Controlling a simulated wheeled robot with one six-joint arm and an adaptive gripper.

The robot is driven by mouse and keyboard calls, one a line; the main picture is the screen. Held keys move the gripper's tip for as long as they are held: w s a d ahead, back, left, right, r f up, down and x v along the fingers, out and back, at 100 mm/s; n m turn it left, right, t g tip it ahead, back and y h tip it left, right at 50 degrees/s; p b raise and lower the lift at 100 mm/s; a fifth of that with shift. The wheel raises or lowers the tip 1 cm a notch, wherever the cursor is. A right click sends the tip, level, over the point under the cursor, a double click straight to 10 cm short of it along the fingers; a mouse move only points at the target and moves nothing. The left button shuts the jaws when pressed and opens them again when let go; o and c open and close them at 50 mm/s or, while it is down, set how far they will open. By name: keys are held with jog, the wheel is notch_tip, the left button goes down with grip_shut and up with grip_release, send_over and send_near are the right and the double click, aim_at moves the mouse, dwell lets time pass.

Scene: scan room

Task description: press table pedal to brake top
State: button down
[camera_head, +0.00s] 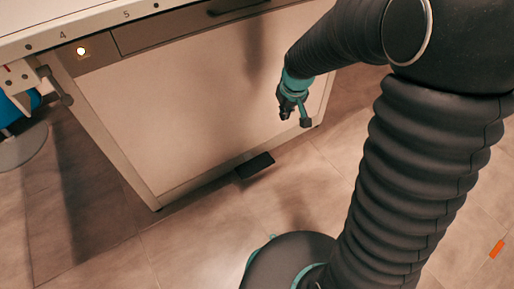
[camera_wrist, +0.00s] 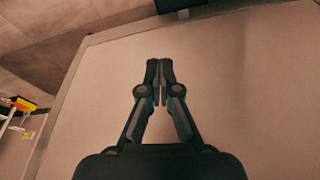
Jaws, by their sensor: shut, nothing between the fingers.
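The table (camera_head: 200,110) has a pale front panel and a light top edge marked with numbers. A black pedal (camera_head: 255,165) sticks out at the foot of this panel, just above the floor. My gripper (camera_head: 287,112) hangs in front of the panel, above and to the right of the pedal and apart from it. In the wrist view my gripper (camera_wrist: 159,65) is shut and empty, with the pale panel behind it. A dark piece (camera_wrist: 182,4), cut off at the top edge of the wrist view, looks like the pedal.
A grey lever (camera_head: 57,86) juts out at the left corner. A blue seat (camera_head: 12,108) stands at far left. The tiled floor (camera_head: 185,245) before the table is clear.

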jog(key=w+a+f+n+g, duration=0.1)
jog(key=w+a+f, duration=0.1)
jog(key=f, duration=0.6)
jog(key=w+a+f+n, duration=0.1)
jog(key=w+a+f, duration=0.15)
jog(key=f, duration=0.45)
jog(key=b, duration=0.1)
send_near(257, 168)
jog(key=shift+w+r+n+g, duration=0.1)
jog(key=shift+w+n+g, duration=0.3)
jog(key=shift+w, duration=0.05)
jog(key=shift+w+a+f+b, duration=0.15)
jog(key=shift+f+b, duration=0.75)
jog(key=shift+f, duration=0.8)
jog(key=shift+w+a+f+b, duration=0.15)
jog(key=shift+f+b, duration=0.75)
jog(key=shift+f, duration=0.85)
jog(key=shift+d, duration=0.1)
